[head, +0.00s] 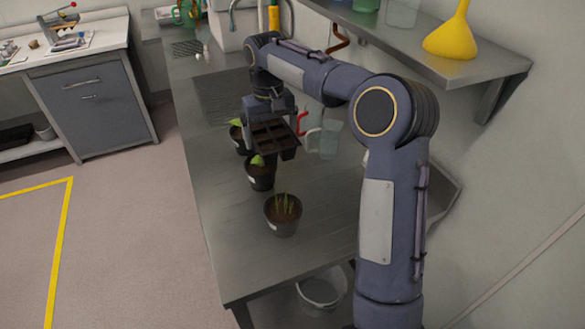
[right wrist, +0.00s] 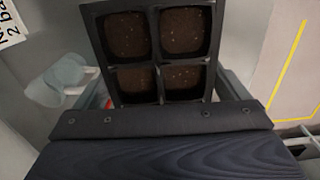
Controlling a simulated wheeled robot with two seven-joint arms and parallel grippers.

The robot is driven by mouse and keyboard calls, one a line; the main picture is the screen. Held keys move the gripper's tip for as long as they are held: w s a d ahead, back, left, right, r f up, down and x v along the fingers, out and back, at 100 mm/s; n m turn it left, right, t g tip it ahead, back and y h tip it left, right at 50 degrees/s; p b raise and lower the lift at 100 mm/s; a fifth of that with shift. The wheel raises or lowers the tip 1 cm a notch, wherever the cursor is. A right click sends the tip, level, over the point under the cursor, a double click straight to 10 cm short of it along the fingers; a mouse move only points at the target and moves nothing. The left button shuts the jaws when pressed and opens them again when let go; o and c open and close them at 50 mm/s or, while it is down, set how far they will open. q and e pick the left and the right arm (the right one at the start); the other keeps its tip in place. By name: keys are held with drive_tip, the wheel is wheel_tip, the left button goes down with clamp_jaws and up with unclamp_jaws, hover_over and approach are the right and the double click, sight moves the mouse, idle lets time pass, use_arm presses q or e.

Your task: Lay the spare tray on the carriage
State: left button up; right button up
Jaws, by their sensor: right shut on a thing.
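The dark tray (head: 274,134), with soil in its square cells, hangs over the bench, held by my right gripper (head: 270,112). In the right wrist view the tray (right wrist: 158,64) sits between the fingers, with several soil-filled cells facing the camera. My right gripper is shut on it. In the head view the tray is above and beside the potted plants, and its underside is hidden. I cannot make out a carriage in either view. My left gripper is not in view.
Potted seedlings stand on the steel bench (head: 240,240): a front pot (head: 284,222), a middle pot (head: 260,178) and one partly behind the tray. A clear jug (head: 328,138) stands right of the tray. A shelf with a yellow funnel (head: 452,38) overhangs the right side.

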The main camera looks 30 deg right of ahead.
drive_tip(key=s+d+f, duration=0.2)
drive_tip(key=s, duration=0.1)
drive_tip(key=s+d+f, duration=0.6)
drive_tip(key=shift+s, duration=0.25)
drive_tip(key=shift+s+d+f, duration=0.25)
drive_tip(key=shift+s+f, duration=0.1)
drive_tip(key=shift+f, duration=0.15)
drive_tip(key=f, duration=0.3)
drive_tip(key=shift+s+d+f, duration=0.15)
drive_tip(key=shift+s+d, duration=0.1)
drive_tip(key=shift+s, duration=0.05)
drive_tip(key=shift+f, duration=0.3)
drive_tip(key=shift+f, duration=0.15)
drive_tip(key=o, duration=0.8)
